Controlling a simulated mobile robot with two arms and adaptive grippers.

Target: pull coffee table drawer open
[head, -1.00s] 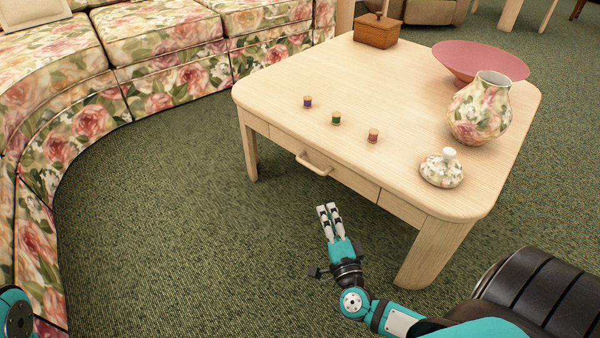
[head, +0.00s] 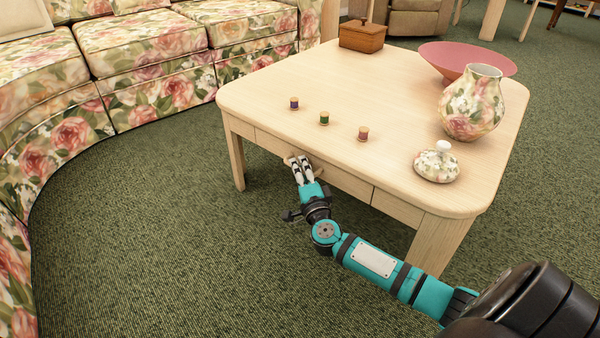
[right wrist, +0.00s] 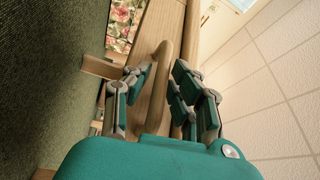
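The pale wood coffee table (head: 270,90) stands ahead. Its drawer front (head: 345,181) looks flush with the table's side. The drawer's wooden bar handle is mostly hidden by my right gripper (head: 299,160) in the head view. In the right wrist view the handle (right wrist: 161,78) lies between the two fingers of my right gripper (right wrist: 160,92). The fingers are apart, one on each side of the handle, with gaps visible. My left gripper is not in view.
On the tabletop are three thread spools (head: 324,118), a floral vase (head: 472,103), its lid (head: 437,162), a pink bowl (head: 450,58) and a wooden box (head: 362,36). A floral sofa (head: 145,50) curves around the left. Green carpet (head: 170,240) is clear before the table.

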